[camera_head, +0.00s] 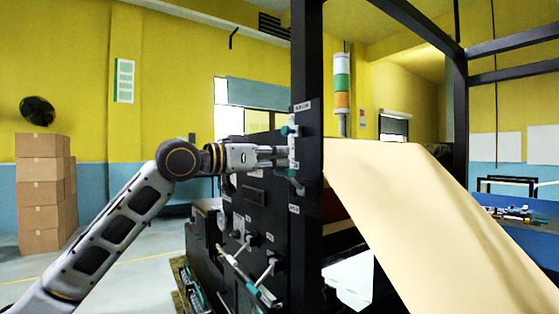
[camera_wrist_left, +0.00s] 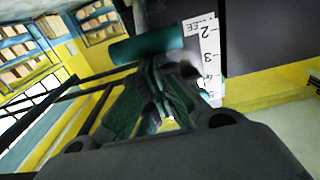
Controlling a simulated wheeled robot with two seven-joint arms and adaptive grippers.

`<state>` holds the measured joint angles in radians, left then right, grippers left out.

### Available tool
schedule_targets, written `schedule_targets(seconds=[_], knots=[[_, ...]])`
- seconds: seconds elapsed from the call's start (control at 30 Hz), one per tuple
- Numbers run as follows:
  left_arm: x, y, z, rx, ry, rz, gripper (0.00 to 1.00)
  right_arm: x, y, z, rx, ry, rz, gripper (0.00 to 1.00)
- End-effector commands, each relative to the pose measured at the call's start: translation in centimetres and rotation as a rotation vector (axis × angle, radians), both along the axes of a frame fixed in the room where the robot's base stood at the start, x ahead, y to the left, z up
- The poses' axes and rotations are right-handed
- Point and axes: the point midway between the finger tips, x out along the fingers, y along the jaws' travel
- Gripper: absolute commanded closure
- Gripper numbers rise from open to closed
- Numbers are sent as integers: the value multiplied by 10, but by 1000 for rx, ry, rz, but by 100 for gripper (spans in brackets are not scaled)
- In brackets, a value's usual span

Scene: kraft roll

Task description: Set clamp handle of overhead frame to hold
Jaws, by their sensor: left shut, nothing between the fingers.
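The overhead frame's dark post (camera_head: 307,80) stands upright at the middle of the head view. A small teal knob (camera_head: 289,130), likely the clamp handle, is on its left face beside a pale label strip. In the left wrist view a teal bar-shaped handle (camera_wrist_left: 147,50) lies crosswise just beyond my fingertips, beside a white scale (camera_wrist_left: 208,58) with numbers. My left gripper (camera_head: 284,157) is at the post, a little below the teal knob. In the wrist view its fingers (camera_wrist_left: 154,75) are shut with nothing between them. I cannot tell whether they touch the handle. My right gripper is not in view.
Kraft paper (camera_head: 430,200) slopes down right of the post. The dark machine cabinet (camera_head: 255,200) below my gripper carries levers (camera_head: 265,270). Stacked cartons (camera_head: 40,195) stand at the far left. Open floor (camera_head: 135,270) lies between them and the machine.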

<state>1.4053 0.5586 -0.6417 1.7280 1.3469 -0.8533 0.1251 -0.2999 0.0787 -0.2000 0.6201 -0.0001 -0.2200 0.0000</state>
Motion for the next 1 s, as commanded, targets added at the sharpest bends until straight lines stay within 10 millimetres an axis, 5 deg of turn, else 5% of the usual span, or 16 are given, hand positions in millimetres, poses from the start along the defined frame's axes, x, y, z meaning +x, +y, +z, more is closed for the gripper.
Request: schedule_targets(seconds=[1.0], knots=[[-15, 4, -7, -96, -69, 0, 100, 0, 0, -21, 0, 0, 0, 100]])
